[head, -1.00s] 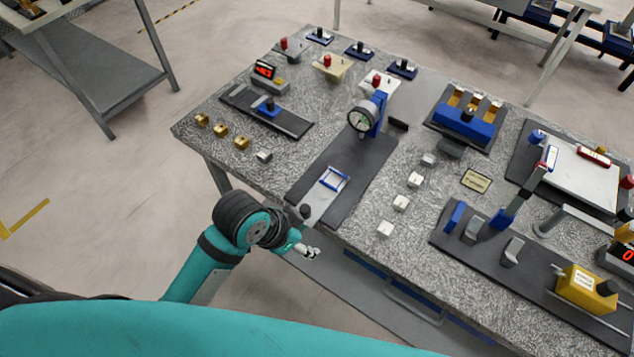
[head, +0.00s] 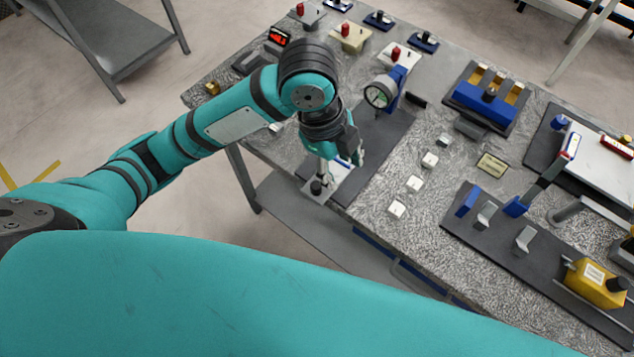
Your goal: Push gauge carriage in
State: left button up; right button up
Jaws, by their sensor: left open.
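The gauge fixture is a dark base plate (head: 383,138) on the speckled bench. A round dial gauge (head: 380,93) stands on a blue post at its far end. At the near end is the light grey carriage (head: 345,186) with a black knob (head: 316,187) at its front edge. My left gripper (head: 342,160) is open over the near part of the fixture, just behind the knob in the picture. The gripper and wrist hide much of the carriage and its blue frame. I cannot tell whether the fingers touch it. My right gripper is not in view.
Several small white blocks (head: 414,184) lie right of the fixture. A black clamp plate with a yellow box (head: 594,284) is further right. A blue block fixture (head: 488,102) stands at the back.

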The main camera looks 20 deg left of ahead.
aim_at(317, 185)
pick_arm(q)
jog(key=w+a+r+m+y, duration=0.2)
jog(key=a+r+m+y, duration=0.1)
jog(key=a+r, duration=0.15)
jog(key=shift+g, duration=0.4)
jog(key=f, duration=0.6)
jog(key=f+p, duration=0.1)
jog(key=f, duration=1)
jog(key=shift+s+a+f, duration=0.1)
jog(key=shift+s+f, duration=0.15)
jog(key=shift+f, duration=0.05)
jog(key=shift+c, duration=0.2)
grip_shut()
